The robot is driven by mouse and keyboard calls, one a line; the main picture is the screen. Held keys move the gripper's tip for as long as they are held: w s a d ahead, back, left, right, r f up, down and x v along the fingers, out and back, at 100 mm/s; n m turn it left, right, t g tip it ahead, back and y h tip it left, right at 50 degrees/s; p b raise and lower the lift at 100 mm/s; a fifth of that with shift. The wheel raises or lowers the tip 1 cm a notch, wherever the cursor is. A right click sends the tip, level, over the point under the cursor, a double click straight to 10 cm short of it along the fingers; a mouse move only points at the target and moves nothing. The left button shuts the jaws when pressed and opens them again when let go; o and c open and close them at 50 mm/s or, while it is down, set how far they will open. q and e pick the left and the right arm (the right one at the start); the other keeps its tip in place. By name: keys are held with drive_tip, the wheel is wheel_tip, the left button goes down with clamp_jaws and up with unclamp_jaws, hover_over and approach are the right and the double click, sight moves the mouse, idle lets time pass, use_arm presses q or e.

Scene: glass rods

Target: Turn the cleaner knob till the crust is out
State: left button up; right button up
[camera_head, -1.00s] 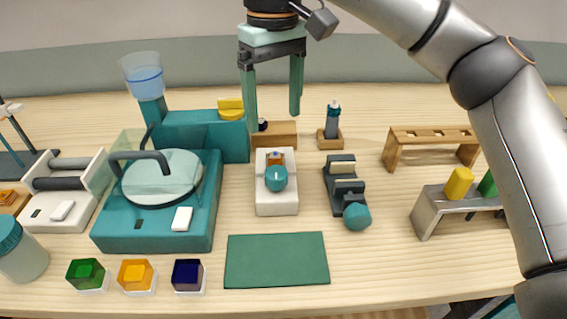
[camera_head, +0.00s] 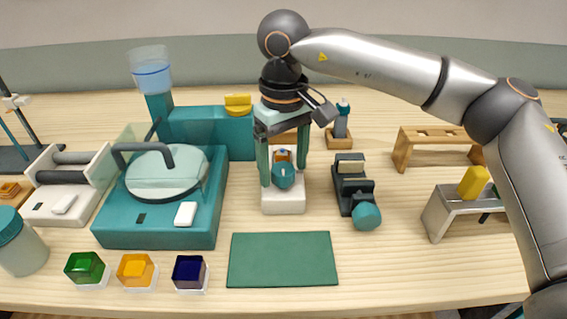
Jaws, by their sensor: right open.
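The cleaner is a small white block (camera_head: 284,203) in the middle of the table. It has a round teal knob (camera_head: 283,177) on its front. A small orange-brown part with a dark spot (camera_head: 283,155) shows just above the knob; I cannot tell whether it is crust. My right gripper (camera_head: 283,174) hangs pointing down over the cleaner. It is open, with one teal finger on each side of the knob. I cannot tell whether the fingers touch it. My left gripper is not in view.
A dark device with a teal knob (camera_head: 366,215) stands close on the right. A large teal machine (camera_head: 155,235) stands on the left. A bare green mat (camera_head: 282,262) lies in front. A wooden block (camera_head: 290,137) is behind the cleaner, partly hidden by the gripper.

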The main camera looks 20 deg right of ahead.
clamp_jaws()
idle(0.7)
